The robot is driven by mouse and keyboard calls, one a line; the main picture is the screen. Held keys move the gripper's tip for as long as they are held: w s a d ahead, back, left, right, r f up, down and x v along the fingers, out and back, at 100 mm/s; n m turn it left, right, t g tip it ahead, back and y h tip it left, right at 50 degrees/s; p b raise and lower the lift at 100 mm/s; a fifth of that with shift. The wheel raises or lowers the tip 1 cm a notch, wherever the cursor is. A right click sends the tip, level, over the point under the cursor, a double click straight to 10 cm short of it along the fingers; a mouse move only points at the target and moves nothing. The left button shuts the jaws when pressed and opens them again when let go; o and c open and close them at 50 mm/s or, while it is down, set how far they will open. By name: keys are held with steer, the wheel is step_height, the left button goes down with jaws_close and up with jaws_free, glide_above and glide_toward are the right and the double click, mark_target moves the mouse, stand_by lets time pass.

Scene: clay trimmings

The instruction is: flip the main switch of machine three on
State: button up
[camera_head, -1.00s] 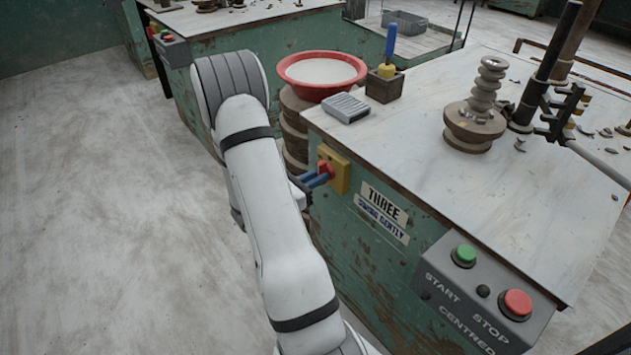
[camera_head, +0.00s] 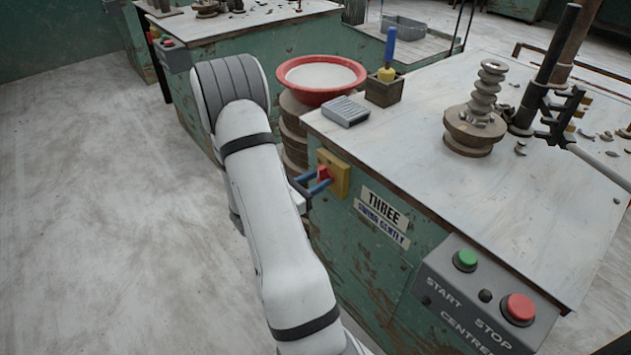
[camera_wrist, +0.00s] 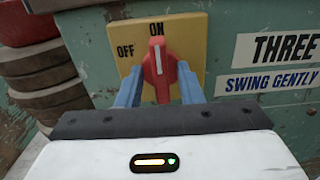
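The main switch is a red knob (camera_wrist: 158,72) on a yellow plate (camera_wrist: 194,32), fixed to the green side of machine three. The white line on the knob stands upright and points at the word ON; OFF is to its upper left. The switch also shows in the head view as a small red knob (camera_head: 324,173). My gripper (camera_head: 315,181) is at the switch, its two blue fingers on either side of the knob. The fingers stand apart, with narrow gaps between them and the knob.
A sign reading THREE (camera_head: 384,208) is right of the switch. A grey box (camera_head: 485,296) carries a green START button (camera_head: 466,260) and a red STOP button (camera_head: 518,309). A red bowl (camera_head: 321,93) stands on a stack behind my gripper. Open floor lies at left.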

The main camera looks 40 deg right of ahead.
steer(key=shift+o, duration=0.2)
steer(key=a+p, duration=0.1)
steer(key=a, duration=0.6)
steer(key=shift+w+a, duration=0.4)
steer(key=s+a+r+m+g+y+p, duration=0.2)
steer(key=s+a+r+m+y+p, duration=0.25)
steer(key=r, duration=0.35)
steer(key=s+a+r+m+g+y+p, duration=0.2)
steer(key=s+a+r+m+y+p, duration=0.25)
steer(key=r, duration=0.45)
steer(key=s+a+r+m+t+y+p, duration=0.2)
steer(key=a+r+m+t+y+p, duration=0.5)
steer(key=a+r, duration=0.9)
steer(key=a+t+y+p, duration=0.1)
steer(key=y+p, duration=0.1)
steer(key=p, duration=0.1)
steer(key=shift+m, duration=0.3)
